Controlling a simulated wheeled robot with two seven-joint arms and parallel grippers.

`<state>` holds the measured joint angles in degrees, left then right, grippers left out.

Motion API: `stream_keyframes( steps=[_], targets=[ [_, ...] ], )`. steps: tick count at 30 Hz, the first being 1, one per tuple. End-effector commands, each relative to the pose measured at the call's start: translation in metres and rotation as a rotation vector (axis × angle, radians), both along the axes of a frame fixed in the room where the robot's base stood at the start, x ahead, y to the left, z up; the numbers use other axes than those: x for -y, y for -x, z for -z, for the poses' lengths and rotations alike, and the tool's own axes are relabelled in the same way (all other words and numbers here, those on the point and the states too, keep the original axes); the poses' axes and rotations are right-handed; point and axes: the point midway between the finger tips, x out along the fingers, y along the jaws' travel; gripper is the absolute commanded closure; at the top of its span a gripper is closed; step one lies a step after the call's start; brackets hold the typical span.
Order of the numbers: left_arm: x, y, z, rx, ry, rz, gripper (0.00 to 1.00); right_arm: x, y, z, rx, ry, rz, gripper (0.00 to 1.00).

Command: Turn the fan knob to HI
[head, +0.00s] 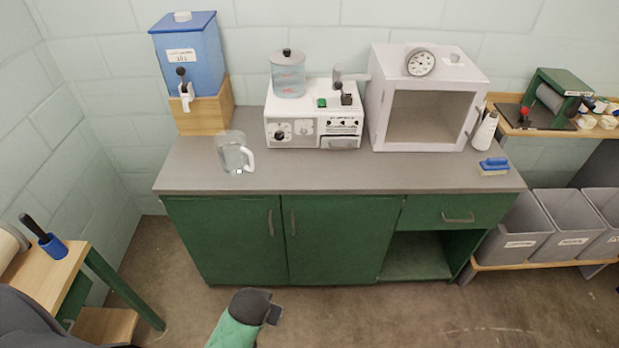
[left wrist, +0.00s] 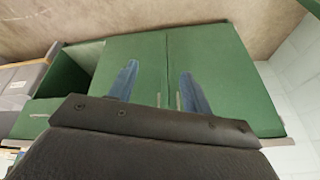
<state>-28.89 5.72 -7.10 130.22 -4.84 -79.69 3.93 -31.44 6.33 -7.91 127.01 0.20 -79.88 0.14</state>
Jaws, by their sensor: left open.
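A white machine (head: 292,132) stands on the counter with a black knob (head: 280,136) low on the left of its front face. A paler round dial sits to the right of that knob. The lettering is too small to read, so I cannot tell which control is the fan knob or where it points. My left gripper (left wrist: 158,72) is open and empty in the left wrist view, its two blue fingers apart before the green cabinet doors (left wrist: 205,50). Its fingers are not clear in the head view, and it is well below the countertop there. My right gripper is not in view.
A clear jug (head: 233,155) stands on the grey counter (head: 330,178), left of the machine. A blue dispenser (head: 188,60) is behind it. The counter's front strip is clear.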

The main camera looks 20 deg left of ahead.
Motion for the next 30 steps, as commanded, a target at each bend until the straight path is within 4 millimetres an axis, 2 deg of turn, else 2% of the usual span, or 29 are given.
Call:
stream_keyframes(
  steps=[1,3,8,14,17,20,23,24,30],
  targets=[
    [-0.004,-0.011,-0.017,0.03,-0.01,-0.018,0.51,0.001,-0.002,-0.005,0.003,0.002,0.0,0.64],
    [-0.01,-0.024,-0.029,0.069,-0.026,-0.042,0.51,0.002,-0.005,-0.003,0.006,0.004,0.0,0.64],
    [-0.022,-0.055,-0.046,0.152,-0.057,-0.098,0.51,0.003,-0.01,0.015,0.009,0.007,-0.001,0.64],
    [-0.036,-0.098,-0.059,0.261,-0.095,-0.164,0.51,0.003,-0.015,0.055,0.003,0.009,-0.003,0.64],
    [-0.044,-0.126,-0.064,0.328,-0.119,-0.198,0.51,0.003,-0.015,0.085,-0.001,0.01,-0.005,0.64],
    [-0.052,-0.161,-0.07,0.412,-0.143,-0.234,0.51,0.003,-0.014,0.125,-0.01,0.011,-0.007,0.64],
    [-0.06,-0.204,-0.076,0.516,-0.171,-0.268,0.51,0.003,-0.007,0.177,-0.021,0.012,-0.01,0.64],
    [-0.063,-0.223,-0.079,0.561,-0.181,-0.28,0.51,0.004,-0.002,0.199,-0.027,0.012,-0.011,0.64],
    [-0.069,-0.312,-0.1,0.776,-0.222,-0.299,0.51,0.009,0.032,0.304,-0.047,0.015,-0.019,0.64]
  ],
)
